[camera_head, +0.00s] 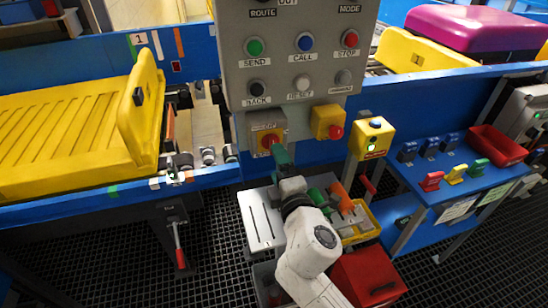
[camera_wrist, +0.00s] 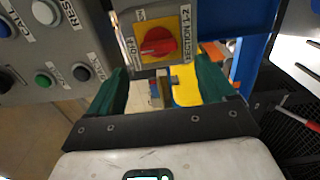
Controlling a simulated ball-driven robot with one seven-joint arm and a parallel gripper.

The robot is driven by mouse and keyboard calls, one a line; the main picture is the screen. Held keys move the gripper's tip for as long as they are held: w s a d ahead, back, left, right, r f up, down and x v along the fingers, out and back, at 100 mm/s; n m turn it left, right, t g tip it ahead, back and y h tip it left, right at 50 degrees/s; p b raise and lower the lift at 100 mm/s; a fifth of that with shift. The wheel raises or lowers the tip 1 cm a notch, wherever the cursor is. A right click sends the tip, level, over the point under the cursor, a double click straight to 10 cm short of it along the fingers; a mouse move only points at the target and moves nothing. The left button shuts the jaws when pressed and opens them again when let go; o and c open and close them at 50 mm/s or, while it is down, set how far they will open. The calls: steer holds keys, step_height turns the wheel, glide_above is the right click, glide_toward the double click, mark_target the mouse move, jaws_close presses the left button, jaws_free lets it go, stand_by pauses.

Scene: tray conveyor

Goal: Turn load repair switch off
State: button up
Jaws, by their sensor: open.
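A red rotary knob (camera_head: 271,141) sits on a yellow plate on a grey box, below the button panel. Its label is too small to read in the head view. In the wrist view the red knob (camera_wrist: 158,42) shows just beyond my fingertips, with a pale mark on its left side and partly legible print around it. I cannot tell from the print whether this is the load repair switch. My gripper (camera_head: 280,152) is open, its green fingers near the knob. In the wrist view my gripper (camera_wrist: 160,80) has nothing between its fingers, and the knob lies ahead of the gap.
The grey button panel (camera_head: 272,68) is above the knob. A yellow box with a red button (camera_head: 328,121) is close on the right, and another yellow box (camera_head: 371,138) is further right. A yellow tray (camera_head: 65,130) lies on the left conveyor. A red box (camera_head: 368,277) is below.

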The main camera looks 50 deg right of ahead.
steer(key=shift+b+v, duration=0.4)
steer(key=shift+v, duration=1.85)
